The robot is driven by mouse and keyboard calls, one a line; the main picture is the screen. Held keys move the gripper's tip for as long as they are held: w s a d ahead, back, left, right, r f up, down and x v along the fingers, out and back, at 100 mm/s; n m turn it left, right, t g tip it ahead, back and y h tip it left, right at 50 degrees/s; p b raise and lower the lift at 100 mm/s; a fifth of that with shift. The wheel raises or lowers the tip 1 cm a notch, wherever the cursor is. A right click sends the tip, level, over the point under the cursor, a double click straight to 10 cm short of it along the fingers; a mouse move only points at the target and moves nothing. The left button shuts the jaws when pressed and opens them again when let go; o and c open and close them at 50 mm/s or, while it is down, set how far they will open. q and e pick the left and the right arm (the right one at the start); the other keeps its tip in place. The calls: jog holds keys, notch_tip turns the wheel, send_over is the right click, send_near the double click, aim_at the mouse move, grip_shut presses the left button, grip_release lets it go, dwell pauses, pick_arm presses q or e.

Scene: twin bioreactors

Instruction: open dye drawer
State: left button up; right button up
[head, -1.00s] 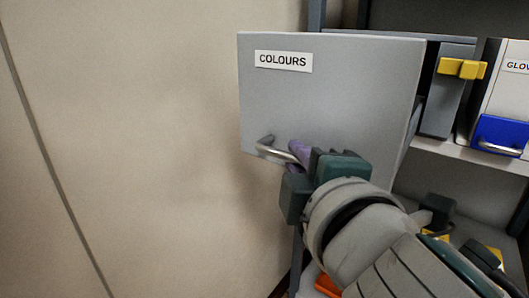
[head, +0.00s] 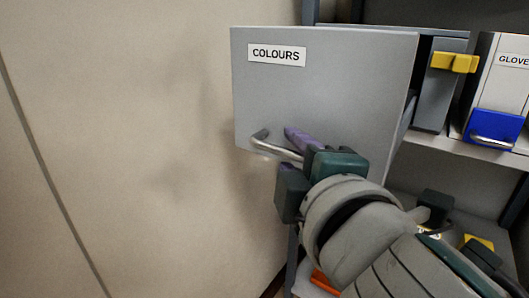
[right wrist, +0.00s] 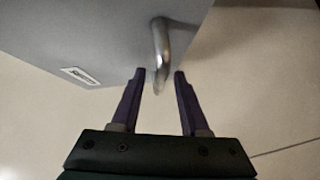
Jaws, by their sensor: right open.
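The dye drawer (head: 330,90) is a grey box front labelled COLOURS. It stands pulled out from the shelf, with its side showing at the right. Its silver bar handle (head: 268,146) is low on the front; it also shows in the right wrist view (right wrist: 161,45). My right gripper (head: 292,152) is at the handle. In the right wrist view its two purple fingers (right wrist: 159,75) are spread, with the handle's lower end between their tips and gaps on both sides. Part of the handle is hidden by the gripper in the head view. My left gripper is not in view.
A yellow handle (head: 454,62) on a grey unit and a white box with a blue front (head: 492,128), labelled GLOVE, stand on the shelf at the right. A plain beige wall (head: 120,130) fills the left. Orange and yellow items lie on the lower shelf.

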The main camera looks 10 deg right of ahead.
jog(key=s+r, duration=0.1)
jog(key=s, duration=0.8)
jog(key=shift+s+r, duration=0.15)
jog(key=shift+r, duration=0.05)
jog(key=s+d+r+m+g+h+p, duration=0.1)
jog(key=s+d+r+m+g+p, duration=0.1)
jog(key=d+r+m+g+p, duration=0.3)
jog(key=s+d+m+g+h+p, duration=0.1)
jog(key=s+d+m+p, duration=0.15)
jog(key=p, duration=0.55)
jog(key=s+d+r+m+g+y+p, duration=0.1)
jog(key=s+r+m+g+y+p, duration=0.1)
jog(key=s+r+m+g+p, duration=0.85)
notch_tip(320, 180, up, 33)
jog(key=s+n+t+p, duration=0.1)
jog(key=n+t+p, duration=0.2)
jog(key=p, duration=3.4)
jog(key=shift+d+f+n+t+p, duration=0.15)
jog(key=shift+f+n+t+p, duration=0.05)
jog(key=shift+n+t+p, duration=0.15)
